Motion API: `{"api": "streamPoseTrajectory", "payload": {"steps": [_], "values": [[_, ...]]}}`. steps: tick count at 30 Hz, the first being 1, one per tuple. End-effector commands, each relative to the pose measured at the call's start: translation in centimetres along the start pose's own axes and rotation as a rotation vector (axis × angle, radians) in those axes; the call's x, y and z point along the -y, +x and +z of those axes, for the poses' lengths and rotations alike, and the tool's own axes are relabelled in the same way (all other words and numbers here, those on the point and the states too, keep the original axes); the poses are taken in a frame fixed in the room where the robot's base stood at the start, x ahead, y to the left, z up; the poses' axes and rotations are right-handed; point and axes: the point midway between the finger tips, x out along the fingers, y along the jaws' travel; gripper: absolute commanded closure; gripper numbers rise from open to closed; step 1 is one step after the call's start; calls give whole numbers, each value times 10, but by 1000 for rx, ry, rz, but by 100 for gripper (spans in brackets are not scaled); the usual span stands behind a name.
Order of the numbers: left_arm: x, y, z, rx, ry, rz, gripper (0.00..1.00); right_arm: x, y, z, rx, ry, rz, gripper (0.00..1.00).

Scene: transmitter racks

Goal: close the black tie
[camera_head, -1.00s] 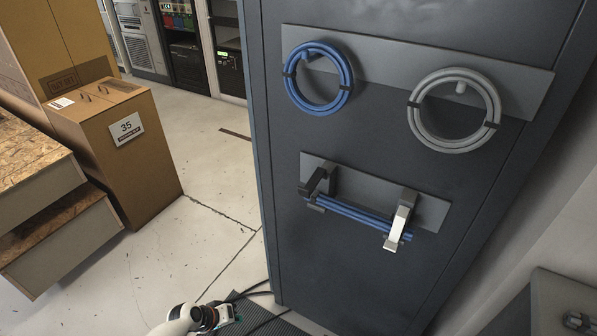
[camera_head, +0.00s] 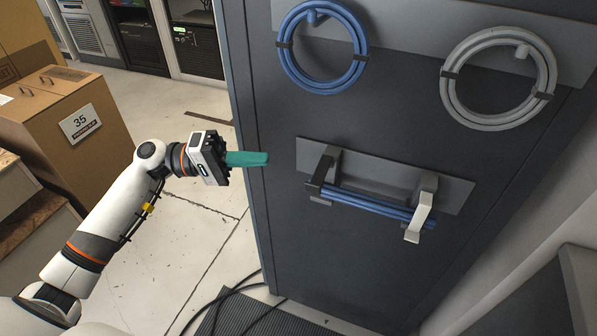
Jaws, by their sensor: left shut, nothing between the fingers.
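The black tie (camera_head: 321,172) is at the left end of a small grey plate (camera_head: 385,178) on the dark cabinet. Its black strap slants down and out toward the blue cables (camera_head: 368,204) that run across the plate; I cannot tell whether its end is fastened. A white tie (camera_head: 421,207) is at the right end of the same cables. My left gripper (camera_head: 262,158) has green fingers, shut and empty. In the picture it is left of the black tie and slightly above it, apart from it, over the cabinet's left edge. My right gripper is not in view.
A blue cable coil (camera_head: 322,47) and a grey coil (camera_head: 498,76) hang above on the dark cabinet (camera_head: 345,262). A cardboard box (camera_head: 65,135) stands at left. Loose black cables lie on the floor by the cabinet's foot. The space before the plate is clear.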

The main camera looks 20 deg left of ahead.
Motion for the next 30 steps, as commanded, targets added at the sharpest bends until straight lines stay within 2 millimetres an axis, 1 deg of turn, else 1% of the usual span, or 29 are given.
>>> {"api": "streamPoseTrajectory", "payload": {"steps": [6,10,14,18,24,27,30], "values": [[0,2,0,2,-1,1,100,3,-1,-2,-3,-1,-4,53],[0,13,1,2,-1,1,100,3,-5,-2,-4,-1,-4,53],[2,36,1,1,-1,0,100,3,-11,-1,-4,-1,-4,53],[2,66,2,2,0,0,100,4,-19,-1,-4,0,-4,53],[2,103,2,2,0,0,100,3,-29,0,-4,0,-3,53],[-1,95,-15,3,-5,5,100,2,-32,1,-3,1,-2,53],[-1,91,-25,4,-3,5,100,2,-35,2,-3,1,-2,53]]}}
